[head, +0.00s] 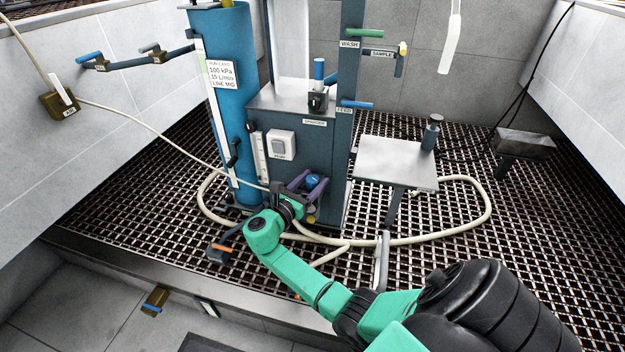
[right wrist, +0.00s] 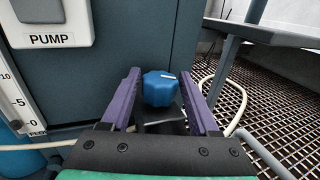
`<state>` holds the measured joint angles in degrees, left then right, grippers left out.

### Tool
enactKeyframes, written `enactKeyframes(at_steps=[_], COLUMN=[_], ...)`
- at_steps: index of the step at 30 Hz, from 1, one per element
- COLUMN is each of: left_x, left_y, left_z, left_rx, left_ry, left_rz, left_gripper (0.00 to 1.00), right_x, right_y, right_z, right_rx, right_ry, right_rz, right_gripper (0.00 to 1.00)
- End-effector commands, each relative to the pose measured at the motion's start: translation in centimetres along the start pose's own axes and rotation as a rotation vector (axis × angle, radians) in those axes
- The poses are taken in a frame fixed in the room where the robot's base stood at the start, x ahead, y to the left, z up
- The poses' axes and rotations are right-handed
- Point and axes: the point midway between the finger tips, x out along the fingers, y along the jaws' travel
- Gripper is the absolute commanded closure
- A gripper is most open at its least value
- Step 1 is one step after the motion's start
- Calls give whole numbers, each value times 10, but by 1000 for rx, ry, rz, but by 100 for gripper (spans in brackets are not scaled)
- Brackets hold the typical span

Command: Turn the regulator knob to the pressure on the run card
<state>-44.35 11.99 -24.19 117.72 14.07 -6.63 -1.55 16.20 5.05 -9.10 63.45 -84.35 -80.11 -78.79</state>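The regulator knob is blue and faceted with a pale pointer mark; it sits low on the front of the grey-blue cabinet in the head view (head: 313,181) and between my fingers in the right wrist view (right wrist: 159,89). My right gripper (head: 308,186) is open, its purple fingers on either side of the knob with gaps visible in the wrist view (right wrist: 160,92). The run card (head: 221,73) on the blue column reads 100 kPa, 15 L/min, LINE MID. No pressure gauge reading is legible. My left gripper is not in view.
The pump switch (head: 281,144) is on the cabinet, above left of the knob. A scale (right wrist: 20,105) stands left of my fingers. A grey side table (head: 396,162) stands to the right. A cream hose (head: 470,180) loops over the grating floor.

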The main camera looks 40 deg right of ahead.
Motion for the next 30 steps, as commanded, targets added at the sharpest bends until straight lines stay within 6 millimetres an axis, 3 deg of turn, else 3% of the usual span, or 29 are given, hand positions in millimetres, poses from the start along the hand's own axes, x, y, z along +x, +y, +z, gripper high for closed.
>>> enactKeyframes(at_steps=[9, 13, 17, 24, 30], left_x=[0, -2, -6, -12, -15], left_y=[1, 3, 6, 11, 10], left_z=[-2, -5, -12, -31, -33], left_rx=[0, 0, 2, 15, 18], left_ry=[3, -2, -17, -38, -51], left_rz=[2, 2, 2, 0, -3], left_gripper=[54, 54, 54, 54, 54], right_x=[0, -10, -40, -111, -143], right_y=[0, 1, 1, 1, 0], right_z=[1, 2, 4, 4, 2], right_rx=[1, 0, 0, 0, 0], right_ry=[-2, 0, 2, 2, 0], right_rz=[1, 2, 4, 3, 0], right_gripper=[24, 24, 24, 24, 24])
